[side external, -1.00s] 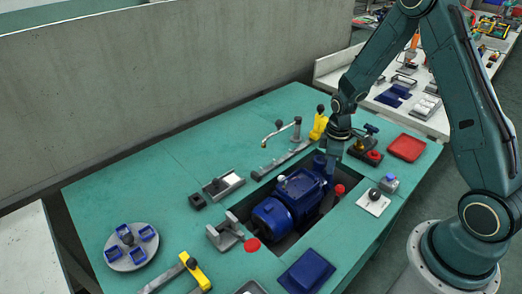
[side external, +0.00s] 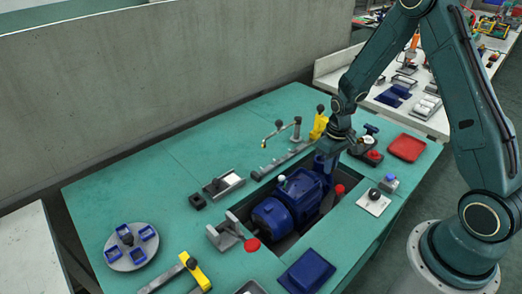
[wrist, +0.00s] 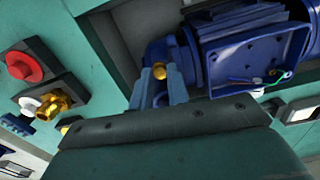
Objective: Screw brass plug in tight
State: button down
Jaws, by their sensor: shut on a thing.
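The blue pump (side external: 285,205) lies in the dark recess of the green bench. In the wrist view its motor body with an open wiring box (wrist: 255,60) fills the upper right. The brass plug (wrist: 159,70) shows as a small gold end between my two blue-grey fingertips. My gripper (wrist: 159,80) is shut on the plug, against the rounded blue end of the pump. In the side view my gripper (side external: 325,168) is at the far end of the pump, largely hidden by my wrist. The plug's seat is hidden, so I cannot tell how deep it sits.
In the wrist view a dark block with a red button (wrist: 22,66) and a brass fitting (wrist: 58,100) lie to the left. A red tray (side external: 406,147) and a yellow clamp (side external: 319,122) stand near my wrist. A blue tray (side external: 306,270) lies in front.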

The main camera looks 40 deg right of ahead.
dwell(0.4)
jog(key=shift+m, duration=2.5)
jog(key=c, duration=1.6)
grip_release()
jog(key=shift+o, duration=0.2)
jog(key=shift+r, duration=0.1)
jog(key=shift+r, duration=2.1)
jog(key=shift+r, duration=0.1)
